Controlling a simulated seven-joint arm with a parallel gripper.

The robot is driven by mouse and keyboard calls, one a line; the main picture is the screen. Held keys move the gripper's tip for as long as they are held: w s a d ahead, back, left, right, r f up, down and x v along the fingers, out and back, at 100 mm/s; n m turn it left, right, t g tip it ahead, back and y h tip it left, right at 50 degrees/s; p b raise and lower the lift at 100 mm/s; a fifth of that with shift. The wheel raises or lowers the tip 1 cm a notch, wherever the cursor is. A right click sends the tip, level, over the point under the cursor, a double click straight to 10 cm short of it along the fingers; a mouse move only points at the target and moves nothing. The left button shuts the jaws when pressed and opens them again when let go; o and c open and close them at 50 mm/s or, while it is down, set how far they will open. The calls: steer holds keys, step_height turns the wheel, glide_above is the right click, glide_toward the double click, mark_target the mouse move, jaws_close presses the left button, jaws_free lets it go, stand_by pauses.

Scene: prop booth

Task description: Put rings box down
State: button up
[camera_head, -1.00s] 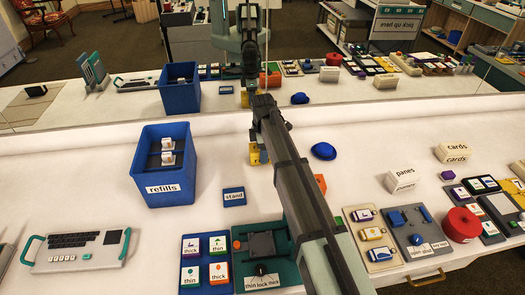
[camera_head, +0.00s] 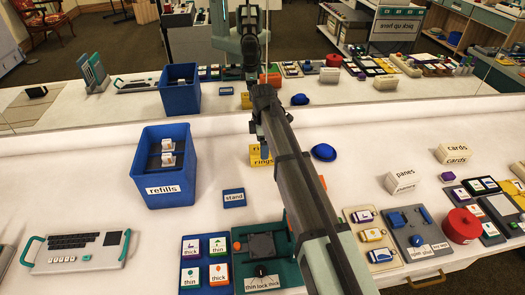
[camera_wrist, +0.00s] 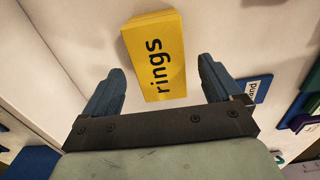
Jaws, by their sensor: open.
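The rings box (camera_head: 256,158) is a yellow block with the black word "rings". It rests on the white tabletop behind the stand sign, partly hidden by my arm in the head view. In the wrist view the rings box (camera_wrist: 154,38) lies ahead of the fingers with its label in view. My gripper (camera_wrist: 161,68) is open, with a blue-grey finger on each side of the box's near part and a visible gap to each. It looks to be above the box and not touching it.
A blue refills bin (camera_head: 165,165) stands to the left of the box. A small blue stand sign (camera_head: 233,197) lies in front of it. A blue dome (camera_head: 323,152) sits to the right. A mirror runs along the back. The table between bin and box is clear.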

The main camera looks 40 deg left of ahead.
step_height(320, 180, up, 8)
stand_by(0.4)
steer(key=shift+o, duration=0.2)
stand_by(1.7)
steer(key=shift+o, duration=0.6)
steer(key=shift+w+d, duration=0.15)
steer(key=w+d+f+m+y, duration=0.1)
steer(key=w+d+m+y, duration=0.15)
steer(key=w+d, duration=0.75)
steer(key=w+d+f+m+y, duration=0.25)
steer(key=w+d, duration=0.25)
steer(key=d, duration=1.1)
steer(key=w+d+f+m+y, duration=0.1)
steer(key=w+d+m+y, duration=0.15)
steer(key=w+d, duration=0.75)
steer(key=s+d+r+m+t, duration=0.1)
steer(key=s+d+m+t, duration=0.2)
steer(key=d, duration=1.3)
steer(key=d+r+m+t+y, duration=0.1)
steer(key=d+m+t, duration=0.35)
steer(key=d, duration=1.05)
steer(key=s+d+r+m+t, duration=0.1)
steer(key=s+d+m+t, duration=0.2)
steer(key=d, duration=1.3)
steer(key=shift+m, duration=0.4)
steer(key=x, duration=1)
steer(key=shift+w, duration=0.45)
